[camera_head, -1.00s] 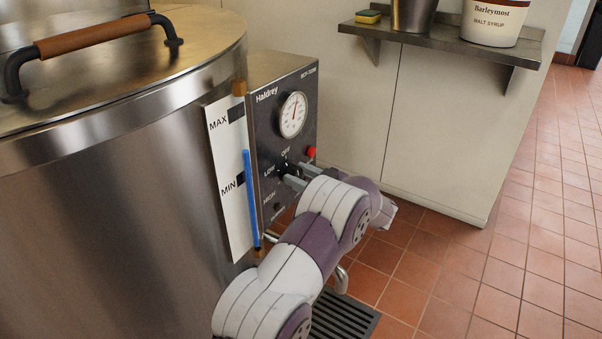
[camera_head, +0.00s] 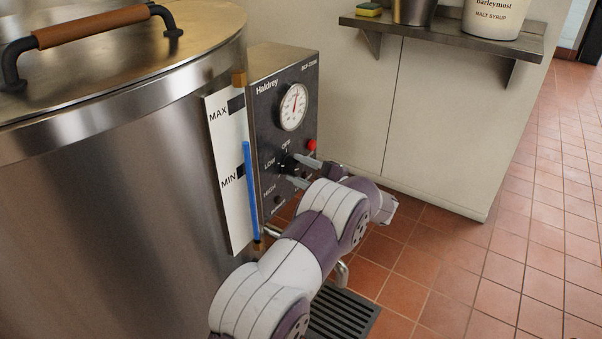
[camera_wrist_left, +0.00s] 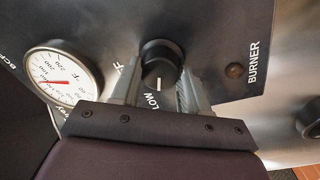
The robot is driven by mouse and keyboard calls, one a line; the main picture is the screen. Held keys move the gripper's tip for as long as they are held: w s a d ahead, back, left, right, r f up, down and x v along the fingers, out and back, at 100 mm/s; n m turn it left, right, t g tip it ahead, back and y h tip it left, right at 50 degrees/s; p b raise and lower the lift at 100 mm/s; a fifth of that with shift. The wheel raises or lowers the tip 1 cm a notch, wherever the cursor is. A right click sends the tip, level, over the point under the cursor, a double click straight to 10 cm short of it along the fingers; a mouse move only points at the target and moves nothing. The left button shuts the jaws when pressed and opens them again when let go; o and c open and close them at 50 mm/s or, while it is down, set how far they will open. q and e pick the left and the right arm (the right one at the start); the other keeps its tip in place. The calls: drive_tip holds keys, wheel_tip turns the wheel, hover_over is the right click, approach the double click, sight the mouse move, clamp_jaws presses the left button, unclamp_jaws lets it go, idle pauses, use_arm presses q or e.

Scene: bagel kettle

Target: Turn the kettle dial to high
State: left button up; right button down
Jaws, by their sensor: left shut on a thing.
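The kettle dial (camera_head: 287,163) is a small black knob on the dark Haldrey control panel (camera_head: 268,112), with OFF, LOW and HIGH labels around it. In the left wrist view the dial (camera_wrist_left: 160,58) has a white mark that points toward LOW. My left gripper (camera_head: 299,172) is at the panel, its fingers on either side of the dial. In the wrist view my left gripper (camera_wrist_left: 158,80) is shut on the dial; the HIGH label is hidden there. My right gripper is not in view.
A round gauge (camera_head: 293,107) sits above the dial, and a red light (camera_head: 311,145) to its right. The steel kettle (camera_head: 110,210) with a sight strip (camera_head: 228,180) stands left. A shelf (camera_head: 440,38) holds a sponge and tub. The tiled floor at right is clear.

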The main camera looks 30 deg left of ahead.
use_arm(q)
drive_tip(key=n, duration=0.1)
drive_tip(key=n+b, duration=0.1)
drive_tip(key=n, duration=0.1)
drive_tip(key=shift+f, duration=0.3)
drive_tip(key=n+b, duration=0.2)
drive_tip(key=shift+f+n+g, duration=0.1)
drive_tip(key=shift+n+g, duration=0.3)
drive_tip(key=n+b, duration=0.2)
drive_tip(key=shift+n, duration=0.3)
drive_tip(key=shift+n+b, duration=1.3)
drive_tip(key=o, duration=1.1)
drive_tip(key=shift+r, duration=0.2)
drive_tip(key=shift+c, duration=0.2)
drive_tip(key=shift+w+d, duration=0.1)
